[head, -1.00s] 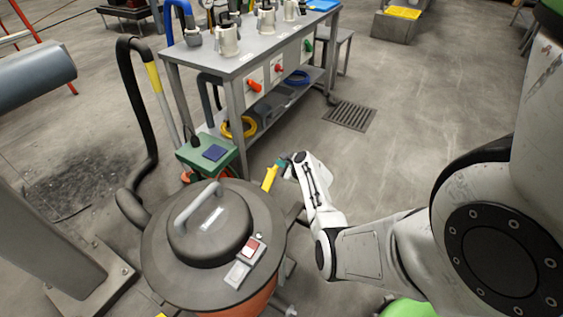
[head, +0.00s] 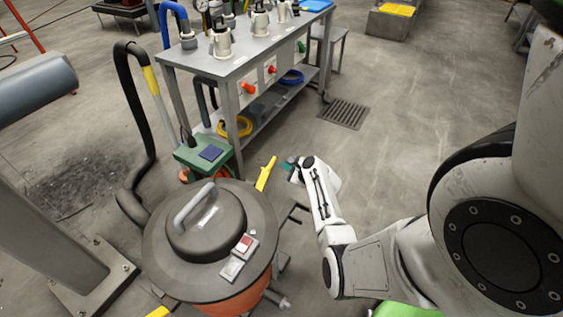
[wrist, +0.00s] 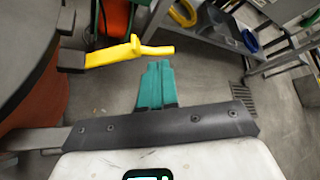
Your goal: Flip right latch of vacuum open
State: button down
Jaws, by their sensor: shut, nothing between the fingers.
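The vacuum (head: 165,265) is a round drum with a grey lid and an orange body, at lower left in the head view. Its right latch (head: 266,174) is yellow and sticks out from the lid's rim, tilted up and away from the drum. In the wrist view the latch (wrist: 115,53) reaches in from the left, its thin end pointing right. My gripper (head: 287,162) is just right of the latch, with a small gap in the head view. In the wrist view its teal fingers (wrist: 159,66) are together and empty, with the latch's tip just beyond them.
A second yellow latch (head: 158,311) shows at the bottom edge. A green box (head: 203,154) stands behind the vacuum, before a grey bench (head: 250,62). A black hose (head: 133,110) rises at left. The floor right of my gripper is clear around a drain grate (head: 344,113).

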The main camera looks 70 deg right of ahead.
jog(key=p+v, duration=0.1)
jog(key=v, duration=0.4)
jog(key=shift+s+r, duration=0.25)
jog(key=shift+s, duration=0.1)
jog(key=w+a+r+n+g+y, duration=0.1)
jog(key=w+a+r+n+y, duration=0.2)
jog(key=a+n, duration=0.6)
jog(key=w+a+r+n+g+y, duration=0.15)
jog(key=w+a+n, duration=0.25)
jog(key=a+n, duration=0.5)
jog(key=w+a+r+n+g+y, duration=0.1)
jog(key=w+a+r+n+y, duration=0.2)
jog(key=a+n, duration=0.6)
jog(key=s+a+r+n+g, duration=0.1)
jog(key=s+a+r+n, duration=0.2)
jog(key=a, duration=0.4)
jog(key=s+a+r+n+g, duration=0.1)
jog(key=s+a+r+n, duration=0.1)
jog(key=a+r+n, duration=0.4)
jog(key=s+f+m+g, duration=0.2)
jog(key=s+f+g, duration=0.2)
jog(key=s+f, duration=0.55)
notch_tip(320, 180, up, 14)
jog(key=s+p, duration=0.1)
jog(key=p, duration=1.1)
jog(key=shift+d+f+p, duration=0.2)
jog(key=shift+d+p, duration=0.15)
jog(key=shift+d, duration=0.05)
